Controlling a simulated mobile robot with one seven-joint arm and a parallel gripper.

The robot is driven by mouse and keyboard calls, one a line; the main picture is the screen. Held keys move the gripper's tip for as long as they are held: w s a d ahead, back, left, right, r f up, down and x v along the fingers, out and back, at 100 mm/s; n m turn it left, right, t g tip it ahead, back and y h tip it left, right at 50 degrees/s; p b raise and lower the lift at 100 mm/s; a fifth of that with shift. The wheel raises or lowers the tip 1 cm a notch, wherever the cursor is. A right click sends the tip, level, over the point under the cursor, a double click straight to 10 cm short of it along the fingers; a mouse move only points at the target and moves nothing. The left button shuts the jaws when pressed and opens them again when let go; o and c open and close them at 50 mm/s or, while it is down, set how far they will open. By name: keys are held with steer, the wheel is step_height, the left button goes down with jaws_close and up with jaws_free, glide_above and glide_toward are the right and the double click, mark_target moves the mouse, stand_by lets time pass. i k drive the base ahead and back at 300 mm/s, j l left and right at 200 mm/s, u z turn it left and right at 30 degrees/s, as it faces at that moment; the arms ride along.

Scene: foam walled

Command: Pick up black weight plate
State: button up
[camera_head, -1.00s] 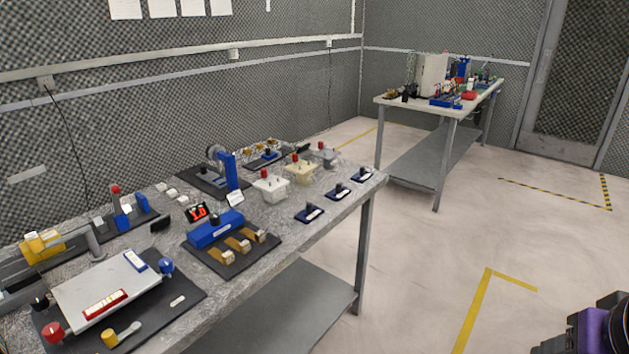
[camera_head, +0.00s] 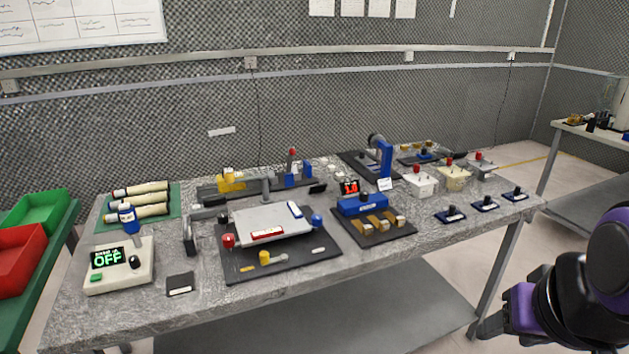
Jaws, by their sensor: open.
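I cannot tell for sure which item is the black weight plate. A flat dark square plate (camera_head: 180,284) with a white label lies at the table's front left. Several small black-knobbed pieces on blue bases stand at the front right, one of them a dark piece (camera_head: 451,214). A round black part (camera_head: 375,140) sits atop a blue stand at the back. My gripper (camera_head: 488,328) is at the lower right, beyond the table's right front edge, well apart from all of these. It holds nothing that I can see; its fingers are small and dark here.
The grey stone-topped table (camera_head: 215,312) is crowded with a white-topped device (camera_head: 268,222), a blue block fixture (camera_head: 362,204) and a display box (camera_head: 118,268). Red (camera_head: 20,260) and green (camera_head: 38,212) bins stand at the left. Another table (camera_head: 590,137) is at the right. Floor is free between tables.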

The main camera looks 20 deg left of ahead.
mark_target(189, 237)
steer(key=u, duration=1.65)
steer(key=i+j+z, duration=0.1)
steer(key=j+z, duration=0.8)
steer(key=j, duration=0.15)
steer(key=i+j+u, duration=0.25)
steer(key=i+u, duration=0.15)
steer(key=k+l+z, duration=0.15)
steer(key=k+z, duration=0.25)
steer(key=i, duration=0.3)
